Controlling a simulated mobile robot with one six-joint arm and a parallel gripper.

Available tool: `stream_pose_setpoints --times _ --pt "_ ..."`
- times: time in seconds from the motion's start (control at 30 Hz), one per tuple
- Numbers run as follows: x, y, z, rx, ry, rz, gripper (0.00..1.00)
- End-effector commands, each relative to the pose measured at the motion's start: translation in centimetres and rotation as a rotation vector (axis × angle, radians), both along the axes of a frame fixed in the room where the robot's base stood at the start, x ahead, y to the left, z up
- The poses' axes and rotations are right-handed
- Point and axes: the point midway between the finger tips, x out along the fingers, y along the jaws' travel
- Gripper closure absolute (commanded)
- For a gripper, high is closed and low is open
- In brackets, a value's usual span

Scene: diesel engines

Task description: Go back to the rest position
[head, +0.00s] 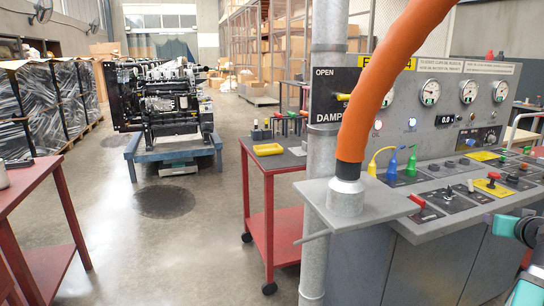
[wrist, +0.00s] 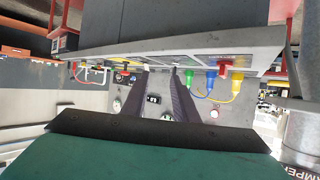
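My gripper (wrist: 160,72) shows in the wrist view as two dark ribbed fingers with a clear gap between them. It is open and holds nothing. The picture there is upside down, with the control console (wrist: 225,108) beyond the fingers. In the head view the same grey console (head: 440,150) stands on the right, with gauges, lamps, switches and a small display. Part of my arm shows at the right edge of the head view, beside the console's desk. The fingers cannot be made out there.
A thick orange hose (head: 375,85) rises from the console's left end beside a grey post (head: 322,150). A red cart (head: 285,215) with a yellow tray (head: 268,149) stands left of it. A diesel engine (head: 165,100) sits on a blue stand behind. The floor (head: 170,250) at centre left is open.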

Motion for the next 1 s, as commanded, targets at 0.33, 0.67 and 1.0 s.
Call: stream_pose_setpoints --times 0.33,0.67,1.0 --pt "2.1 1.8 -3.6 0.055 0.05 0.033 0.73" --pt "4.9 5.3 -10.0 0.145 0.145 0.08 0.73" --pt "7.5 11.3 -19.2 0.261 0.296 0.146 0.73"
